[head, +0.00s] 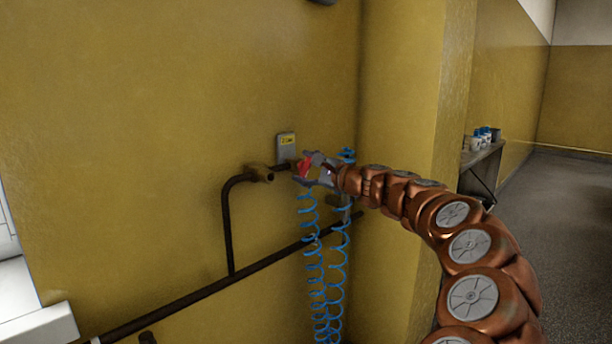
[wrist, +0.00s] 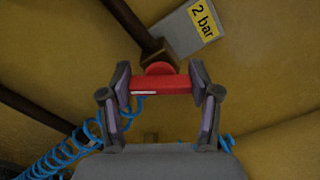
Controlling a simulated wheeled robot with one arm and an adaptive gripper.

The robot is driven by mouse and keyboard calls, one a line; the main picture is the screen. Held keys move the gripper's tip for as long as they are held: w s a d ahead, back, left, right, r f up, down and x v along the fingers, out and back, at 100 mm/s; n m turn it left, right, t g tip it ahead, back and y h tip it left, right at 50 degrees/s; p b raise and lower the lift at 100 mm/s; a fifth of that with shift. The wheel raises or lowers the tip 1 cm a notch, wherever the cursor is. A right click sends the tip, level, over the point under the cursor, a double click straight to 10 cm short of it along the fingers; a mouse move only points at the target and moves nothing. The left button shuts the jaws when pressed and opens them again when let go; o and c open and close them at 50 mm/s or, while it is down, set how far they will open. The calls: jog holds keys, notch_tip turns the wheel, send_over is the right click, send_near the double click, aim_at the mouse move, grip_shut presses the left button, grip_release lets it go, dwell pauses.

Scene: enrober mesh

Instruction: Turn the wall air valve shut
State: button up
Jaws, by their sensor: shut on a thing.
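The valve's red handle (wrist: 162,85) sits between the two fingers of my gripper (wrist: 162,88) in the wrist view, with a finger pad against each end. The gripper is shut on it. In the head view the red handle (head: 304,166) shows at the tip of my gripper (head: 312,168), by the end of a short pipe on the yellow wall. A brass-coloured fitting (head: 262,174) is on that pipe just to the left. The valve body behind the handle is mostly hidden.
A grey plate with a yellow label (head: 286,146) is on the wall above the valve; it reads "2 bar" in the wrist view (wrist: 203,20). Blue coiled hoses (head: 318,270) hang below my gripper. A dark pipe (head: 200,296) runs along the wall.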

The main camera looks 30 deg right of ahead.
jog(key=n+b, duration=0.3)
jog(key=n, duration=0.1)
jog(key=shift+a+f, duration=0.1)
jog(key=shift+f, duration=0.15)
jog(key=shift+n+b, duration=1)
jog(key=shift+n, duration=0.3)
jog(key=shift+r, duration=0.1)
jog(key=o, duration=1.2)
jog(key=shift+c, duration=0.2)
jog(key=shift+s, duration=0.1)
jog(key=v, duration=1.2)
jog(key=shift+r, duration=0.1)
